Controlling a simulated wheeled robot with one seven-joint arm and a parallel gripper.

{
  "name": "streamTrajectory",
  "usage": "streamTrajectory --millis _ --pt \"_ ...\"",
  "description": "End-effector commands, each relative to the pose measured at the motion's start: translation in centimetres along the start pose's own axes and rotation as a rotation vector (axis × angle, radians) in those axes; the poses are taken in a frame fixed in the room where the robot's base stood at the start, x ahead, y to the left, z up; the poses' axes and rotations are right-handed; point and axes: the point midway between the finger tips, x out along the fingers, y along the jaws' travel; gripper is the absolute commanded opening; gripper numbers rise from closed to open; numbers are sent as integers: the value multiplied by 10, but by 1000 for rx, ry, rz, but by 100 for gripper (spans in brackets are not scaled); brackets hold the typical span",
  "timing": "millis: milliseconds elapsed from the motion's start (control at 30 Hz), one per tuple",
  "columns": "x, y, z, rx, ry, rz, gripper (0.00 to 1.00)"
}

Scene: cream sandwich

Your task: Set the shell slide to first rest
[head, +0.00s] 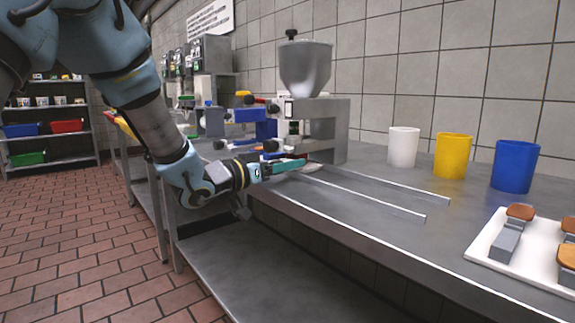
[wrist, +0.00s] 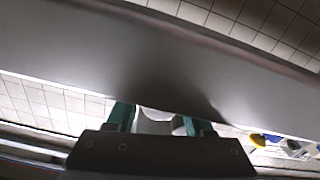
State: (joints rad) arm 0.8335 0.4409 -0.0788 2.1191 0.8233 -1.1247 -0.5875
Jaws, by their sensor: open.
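My gripper (head: 289,166) is at the machine in the head view, low over the near side of the counter at the start of two metal rails (head: 365,190). In the wrist view its teal fingers (wrist: 160,118) are spread apart, with a pale rounded shape (wrist: 158,114) showing between them. I cannot tell whether the fingers touch anything. The machine has a steel hopper (head: 305,68) over a grey frame (head: 332,125), with blue, orange and black parts beside it. I cannot make out for sure which part is the shell slide. A wide grey metal surface (wrist: 110,50) crosses the wrist view.
A white cup (head: 403,147), a yellow cup (head: 453,156) and a blue cup (head: 515,166) stand along the wall. A white tray (head: 485,244) with brown-topped grey pieces lies at the right. The counter (head: 440,240) between is clear. More machines (head: 205,65) stand farther left.

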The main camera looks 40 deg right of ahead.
Motion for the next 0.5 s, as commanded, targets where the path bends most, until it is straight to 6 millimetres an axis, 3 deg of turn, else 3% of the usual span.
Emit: streamTrajectory --millis 233,500 --pt "1 0 0 0 0 0 52" --pt "1 0 0 0 0 0 22"
